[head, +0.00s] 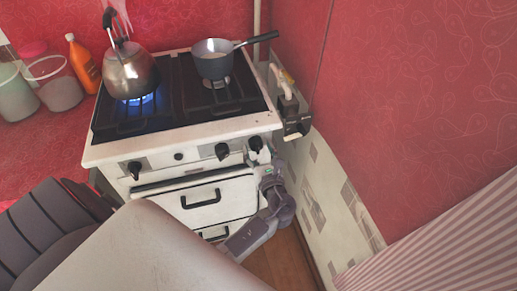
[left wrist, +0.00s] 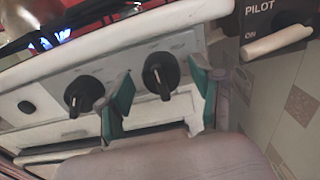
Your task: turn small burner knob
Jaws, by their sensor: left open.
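The stove (head: 110,153) has a white front panel with black knobs. The rightmost knob (head: 255,143) sits near the panel's right corner, and another knob (head: 222,151) is to its left. In the left wrist view, the rightmost knob (left wrist: 161,75) lies between the spread teal fingers of my left gripper (left wrist: 162,72). Its pointer is tilted slightly from vertical. The left finger is between this knob and the neighbouring knob (left wrist: 84,94). My left gripper (head: 260,158) is open at the panel; contact with the knob cannot be told. My right gripper is not in view.
A kettle (head: 131,74) stands over a blue flame (head: 143,99); a saucepan (head: 212,66) stands on a back burner. A box marked PILOT (left wrist: 272,22) with a lever is on the wall at right. Oven handles (head: 201,199) are below. Containers and an orange bottle (head: 82,64) stand left.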

